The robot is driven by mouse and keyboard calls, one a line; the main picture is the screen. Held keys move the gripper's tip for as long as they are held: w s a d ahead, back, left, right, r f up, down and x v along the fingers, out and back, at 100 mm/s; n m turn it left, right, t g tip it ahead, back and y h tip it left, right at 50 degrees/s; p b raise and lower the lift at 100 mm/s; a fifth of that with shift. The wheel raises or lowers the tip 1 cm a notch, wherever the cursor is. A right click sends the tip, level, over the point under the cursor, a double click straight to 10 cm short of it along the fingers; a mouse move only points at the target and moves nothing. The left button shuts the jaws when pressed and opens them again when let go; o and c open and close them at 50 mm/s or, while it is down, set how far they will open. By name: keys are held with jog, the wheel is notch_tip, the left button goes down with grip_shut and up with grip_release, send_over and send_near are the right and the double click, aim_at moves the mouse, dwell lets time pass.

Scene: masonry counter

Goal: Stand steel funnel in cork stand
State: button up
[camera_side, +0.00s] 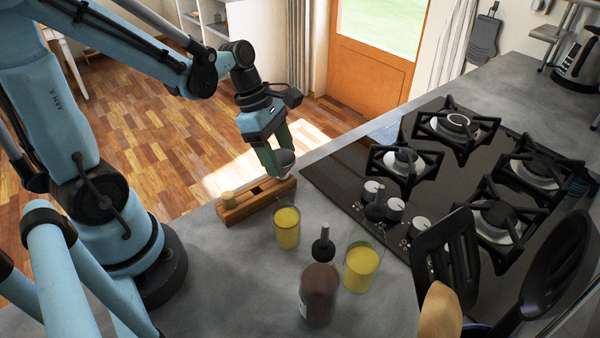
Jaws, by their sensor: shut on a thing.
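The steel funnel (285,158) is a small grey cone, held in my gripper (275,169) just above the right end of the cork stand. The gripper points down, and its fingers partly hide the funnel. The cork stand (243,209) is a long brown wooden block with dark openings in its top, lying near the counter's left edge. A light cork-coloured peg (228,199) stands at its left end. I cannot tell whether the funnel's lower end touches the stand or is inside an opening.
Two glasses of yellow liquid (287,228) (361,267) and a dark brown bottle (319,294) with a black top stand in front of the stand. A black gas hob (350,180) is to the right. Utensils, including a black slotted turner (445,250), rise in the right foreground.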

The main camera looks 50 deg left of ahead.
jog(key=shift+f, duration=0.1)
jog(key=o, duration=1.3)
jog(key=shift+o, duration=0.2)
jog(key=v, duration=1.2)
